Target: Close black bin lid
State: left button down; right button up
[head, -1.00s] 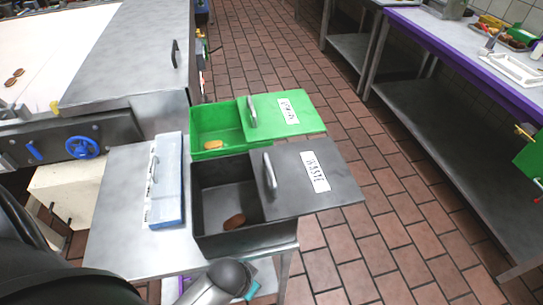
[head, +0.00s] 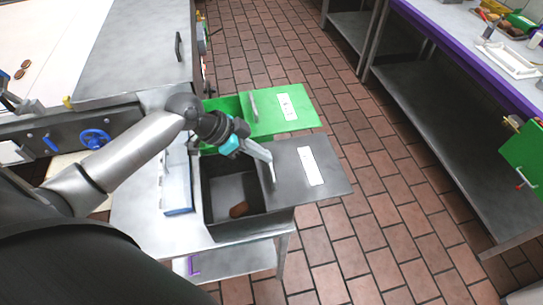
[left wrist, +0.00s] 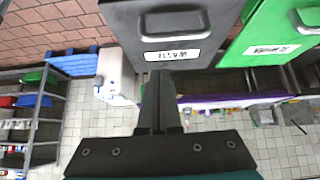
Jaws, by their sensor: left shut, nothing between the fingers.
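The black bin (head: 213,205) stands on a small metal table with its top open. Its dark lid (head: 325,190), with a white label (head: 311,166) and a metal handle (head: 269,173), is slid off to the right of the opening. My left gripper (head: 268,158) reaches over the bin, its fingers by the lid's handle. In the left wrist view its shut fingers (left wrist: 158,75) point towards the lid (left wrist: 125,22) and its label (left wrist: 172,55), with nothing between them. Whether they touch the lid or handle is unclear. My right gripper is not in view.
A brown piece (head: 239,209) lies inside the black bin. Behind is a green bin with its green lid (head: 270,117) slid right, partly hidden by my left arm. A pale-blue thing (head: 179,185) lies left of the black bin. Tiled floor (head: 390,220) is clear on the right.

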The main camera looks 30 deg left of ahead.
pick_arm(q)
jog(key=w+a+r, duration=0.2)
send_over(286, 170)
jog(key=shift+t, duration=0.3)
notch_tip(286, 170, down, 7)
jog(key=shift+f, duration=0.2)
jog(key=s+a, duration=0.1)
jog(key=s+a+p, duration=0.1)
jog(key=shift+a+f, duration=0.3)
jog(key=shift+a, duration=0.05)
jog(key=shift+s+a+f, duration=0.15)
jog(key=shift+s+a, duration=0.1)
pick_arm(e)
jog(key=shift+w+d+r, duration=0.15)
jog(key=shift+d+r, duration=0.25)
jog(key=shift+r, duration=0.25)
pick_arm(q)
jog(key=shift+s+a, duration=0.1)
